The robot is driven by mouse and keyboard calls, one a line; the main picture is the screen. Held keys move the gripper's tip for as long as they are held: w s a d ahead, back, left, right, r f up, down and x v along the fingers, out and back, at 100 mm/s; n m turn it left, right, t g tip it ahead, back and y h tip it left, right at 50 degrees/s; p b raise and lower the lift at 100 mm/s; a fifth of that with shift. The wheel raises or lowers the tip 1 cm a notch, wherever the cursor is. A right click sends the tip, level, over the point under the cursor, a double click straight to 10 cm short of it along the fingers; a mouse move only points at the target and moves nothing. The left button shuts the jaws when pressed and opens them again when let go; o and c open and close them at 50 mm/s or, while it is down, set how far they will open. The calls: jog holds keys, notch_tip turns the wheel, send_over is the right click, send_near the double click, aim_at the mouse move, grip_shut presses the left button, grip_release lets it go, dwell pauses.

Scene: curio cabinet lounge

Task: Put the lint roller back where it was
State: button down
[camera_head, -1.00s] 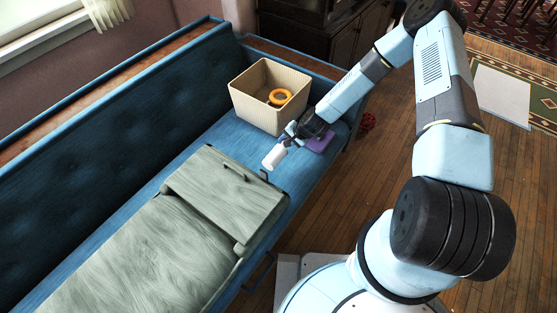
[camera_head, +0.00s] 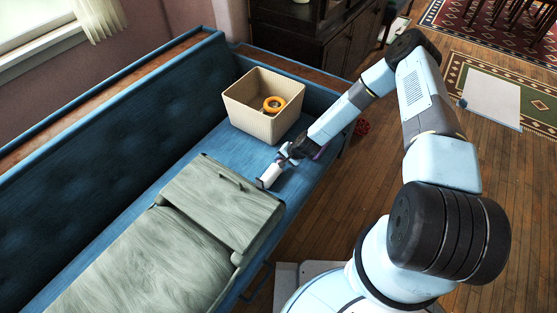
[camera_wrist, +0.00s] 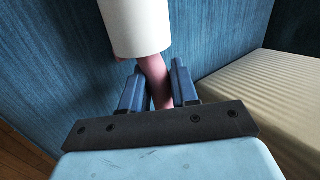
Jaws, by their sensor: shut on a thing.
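The lint roller has a white roll (camera_head: 269,176) and a pinkish handle (camera_wrist: 154,78). My gripper (camera_head: 284,158) is shut on the handle, and the white roll points away from the fingers. In the wrist view my gripper (camera_wrist: 158,92) has the handle between its blue fingers. The roller is low over the blue bench seat (camera_head: 205,140), between the basket and the green box. I cannot tell whether it touches the seat.
A cream woven basket (camera_head: 245,108) with an orange ring (camera_head: 274,104) inside stands behind the roller. A grey-green wooden box (camera_head: 215,200) lies in front on the seat. A purple item (camera_head: 318,153) is mostly hidden behind my arm. A red ball-like thing (camera_head: 361,127) is beyond the bench.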

jog(key=c, duration=0.9)
grip_release()
jog(key=shift+o, duration=0.2)
jog(key=shift+r, duration=0.15)
